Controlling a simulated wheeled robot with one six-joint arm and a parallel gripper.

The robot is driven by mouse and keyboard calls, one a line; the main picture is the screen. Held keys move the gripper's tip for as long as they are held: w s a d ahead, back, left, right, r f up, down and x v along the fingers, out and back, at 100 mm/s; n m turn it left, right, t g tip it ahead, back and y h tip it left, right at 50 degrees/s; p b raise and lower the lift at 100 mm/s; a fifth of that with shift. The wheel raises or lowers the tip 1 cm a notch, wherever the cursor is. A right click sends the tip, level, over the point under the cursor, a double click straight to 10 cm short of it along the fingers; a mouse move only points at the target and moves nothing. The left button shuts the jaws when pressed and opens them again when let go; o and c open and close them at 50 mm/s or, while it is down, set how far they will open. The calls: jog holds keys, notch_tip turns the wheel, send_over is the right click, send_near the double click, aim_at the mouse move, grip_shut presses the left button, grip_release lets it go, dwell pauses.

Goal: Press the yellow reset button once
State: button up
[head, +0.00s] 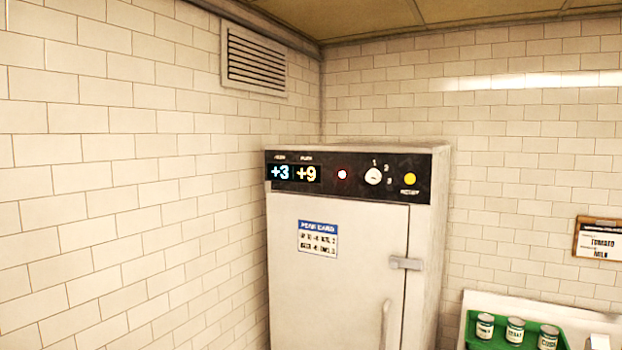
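A round yellow button (410,179) sits at the right end of the black control panel (325,188), with a small label under it. The panel runs across the top front of a tall pale cabinet (345,265). Left of the button are a white dial (373,177) with numbers around it, a lit red lamp (342,174), and a display (294,173) reading +3 and +9. My gripper is not in view.
The cabinet stands near the left tiled wall, its door shut, with a latch (406,263) and a handle (386,325). A green tray (478,343) with several cans rests on a white surface at lower right. A clipboard (598,238) hangs on the wall.

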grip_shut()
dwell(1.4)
